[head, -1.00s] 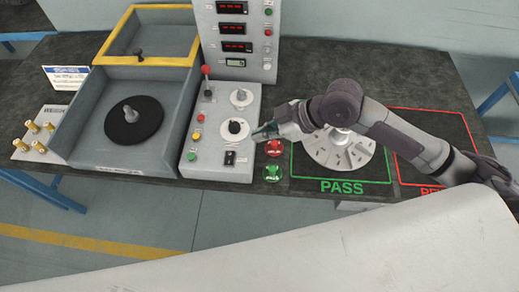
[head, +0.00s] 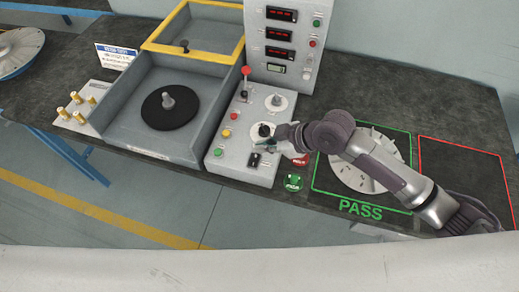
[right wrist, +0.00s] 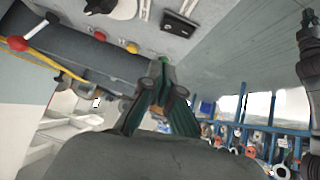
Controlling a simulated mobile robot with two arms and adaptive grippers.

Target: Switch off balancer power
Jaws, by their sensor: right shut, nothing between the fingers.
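The balancer's grey sloped control panel (head: 225,148) carries a black rocker switch (head: 255,160) near its lower front, a black knob (head: 264,130), a white dial (head: 276,102), a red-topped lever (head: 246,82) and small coloured buttons. My right gripper (head: 272,146) is shut and empty over the panel's right edge, just beside the rocker switch. In the right wrist view the gripper's closed fingertips (right wrist: 160,75) are below the rocker switch (right wrist: 180,25); I cannot tell whether they touch the panel.
A bladed disc (head: 345,180) lies in the green PASS square, beneath my right arm. The red-outlined area (head: 465,165) looks empty. The display column (head: 305,62) rises behind.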

